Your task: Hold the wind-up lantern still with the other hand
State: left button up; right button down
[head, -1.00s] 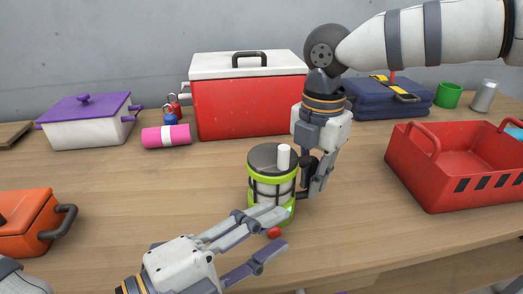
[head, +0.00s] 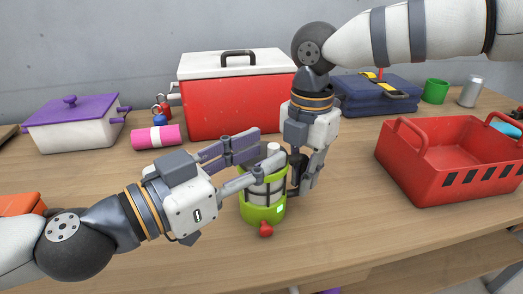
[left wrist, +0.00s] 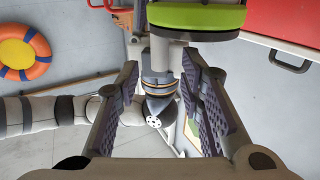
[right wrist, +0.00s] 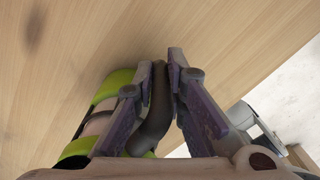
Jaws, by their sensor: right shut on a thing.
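The wind-up lantern (head: 264,212) stands upright on the table, with a lime-green base, clear caged middle and a white knob (head: 273,147) on top. A red piece (head: 265,230) shows at its front foot. My right gripper (head: 299,184) is shut on the lantern's dark side handle, which shows between the fingers in the right wrist view (right wrist: 157,105). My left gripper (head: 266,152) is open at the lantern's top left, its fingers pointing towards the white knob and hiding much of the lid. In the left wrist view the lantern's green rim (left wrist: 197,15) is beyond the spread fingers.
A red cooler (head: 235,105) stands behind, with a pink roll (head: 155,136) and purple-lidded pot (head: 70,125) to its left. A red basket (head: 445,170) is at right; a blue case (head: 375,95), green mug (head: 435,90) and grey can (head: 470,92) stand behind it.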

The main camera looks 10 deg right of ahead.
pick_arm(q)
jog(key=shift+w+d, duration=0.25)
jog(key=shift+d, duration=0.3)
grip_shut()
jog(key=shift+s+d+n+t+y, duration=0.2)
jog(key=shift+d+n+t+y, duration=0.25)
jog(key=shift+t, duration=0.45)
jog(key=shift+d+n+t+y, duration=0.15)
jog(key=shift+n+t+y, duration=0.5)
jog(key=shift+n+t, duration=0.25)
jog(key=shift+w, duration=0.1)
jog(key=shift+n, duration=0.25)
grip_release()
